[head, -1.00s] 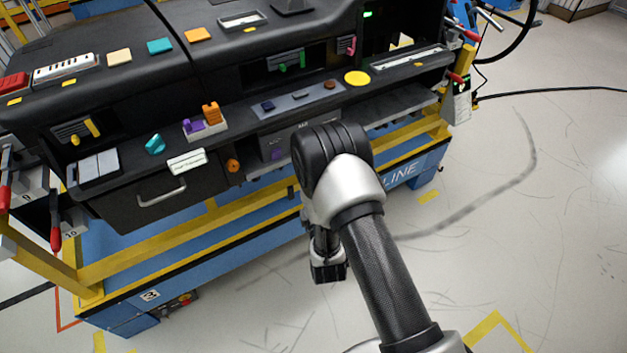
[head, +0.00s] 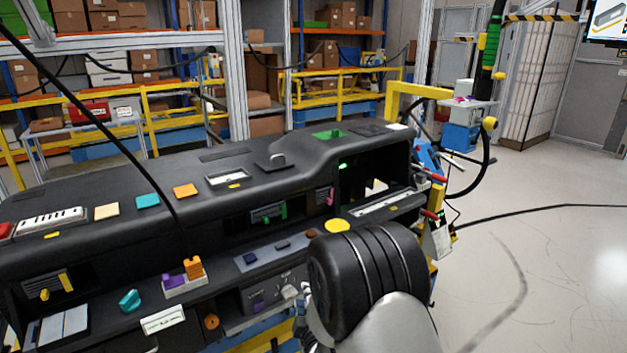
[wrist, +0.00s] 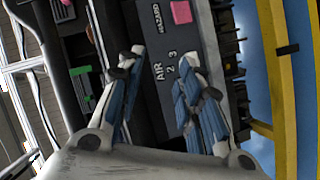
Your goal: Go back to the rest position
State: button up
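My gripper (wrist: 160,62) is open in the wrist view, with two blue-padded fingers spread apart and nothing between them. Behind the fingers is a dark panel (wrist: 178,45) marked "AIR" and "HAZARD", with a pink button (wrist: 181,12). In the head view my arm (head: 370,275) rises in front of the right half of the black dashboard module (head: 120,190). My gripper is mostly hidden behind the arm there.
The dashboard carries a yellow round button (head: 337,226), an orange block (head: 193,268) and a teal knob (head: 129,299). A yellow frame bar (wrist: 282,90) shows at right in the wrist view. Open floor (head: 560,260) lies right of the module. Shelves with boxes stand behind.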

jog(key=s+d+r+m+g+h, duration=0.1)
jog(key=s+d+r+m+g, duration=0.3)
jog(key=r, duration=0.3)
jog(key=s+d+r+m+g, duration=0.1)
jog(key=s+d+r+m, duration=0.3)
jog(key=s+r, duration=0.3)
jog(key=s+d+r+m+g, duration=0.1)
jog(key=s+d+m, duration=0.1)
jog(key=s, duration=0.6)
jog(key=s+d+r+m+g+h, duration=0.1)
jog(key=s+d+m+g, duration=0.1)
jog(key=s, duration=0.7)
jog(key=s+d+r+m+g, duration=0.1)
jog(key=s+d+m+g, duration=0.1)
jog(key=s, duration=0.6)
jog(key=shift+s+d+r+m, duration=0.4)
jog(key=shift+d+m, duration=0.3)
jog(key=shift+d, duration=0.1)
jog(key=shift+a, duration=0.1)
